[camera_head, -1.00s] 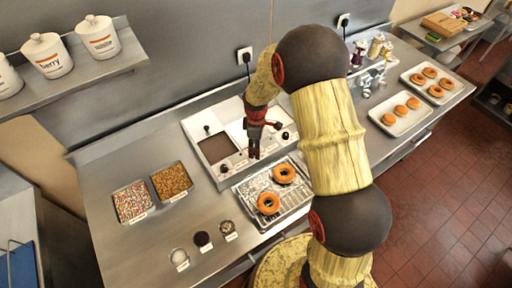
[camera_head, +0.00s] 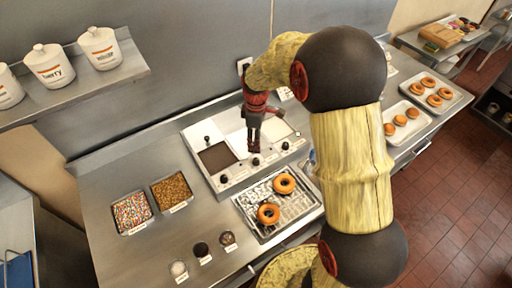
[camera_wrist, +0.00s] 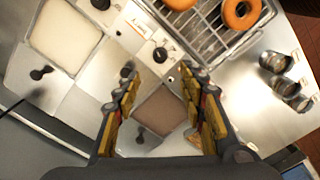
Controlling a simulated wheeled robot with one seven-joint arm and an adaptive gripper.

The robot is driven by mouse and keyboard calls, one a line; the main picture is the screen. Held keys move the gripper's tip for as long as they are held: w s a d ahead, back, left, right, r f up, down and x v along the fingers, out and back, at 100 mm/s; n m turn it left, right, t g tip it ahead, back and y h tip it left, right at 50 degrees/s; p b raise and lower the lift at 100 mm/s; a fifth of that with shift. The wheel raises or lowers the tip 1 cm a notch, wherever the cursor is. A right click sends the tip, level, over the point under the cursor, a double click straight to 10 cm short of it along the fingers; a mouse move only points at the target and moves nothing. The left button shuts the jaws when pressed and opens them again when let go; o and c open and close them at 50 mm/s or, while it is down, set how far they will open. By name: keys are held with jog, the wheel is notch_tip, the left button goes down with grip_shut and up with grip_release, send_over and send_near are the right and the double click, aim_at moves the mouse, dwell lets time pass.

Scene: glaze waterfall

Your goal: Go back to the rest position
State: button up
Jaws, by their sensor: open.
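My gripper (camera_head: 254,140) hangs fingers-down over the glaze unit (camera_head: 225,181) at the back of the steel counter, in front of the wall. In the wrist view my gripper (camera_wrist: 166,88) has its two fingers spread apart with nothing held between them. Below the fingers lie a brown glaze well (camera_wrist: 160,112) and a white glaze well (camera_wrist: 66,35). My arm hides part of the counter to the right of the unit in the head view.
A wire rack tray (camera_head: 246,206) holds two donuts (camera_head: 284,183) in front of the unit. Topping bins (camera_head: 131,211) and small jars (camera_head: 201,249) stand at left. Donut trays (camera_head: 436,106) sit at right. A shelf with white canisters (camera_head: 49,65) is on the wall at left.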

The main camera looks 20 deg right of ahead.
jog(key=shift+r, duration=0.45)
dwell(0.3)
jog(key=s+a+r+m+t+b, duration=0.1)
jog(key=s+r+m+t+b, duration=0.1)
jog(key=s, duration=0.6)
jog(key=s+a+r+m+t+b, duration=0.1)
jog(key=s+r+m+b, duration=0.1)
jog(key=s+m+b, duration=0.3)
jog(key=s+a+r+m+t+b, duration=0.2)
jog(key=s+b, duration=0.5)
jog(key=s, duration=0.6)
jog(key=shift+s+r+m+t, duration=0.25)
jog(key=shift+r+m, duration=0.2)
jog(key=shift+m, duration=0.75)
jog(key=shift+w+r, duration=0.1)
jog(key=shift+r, duration=0.05)
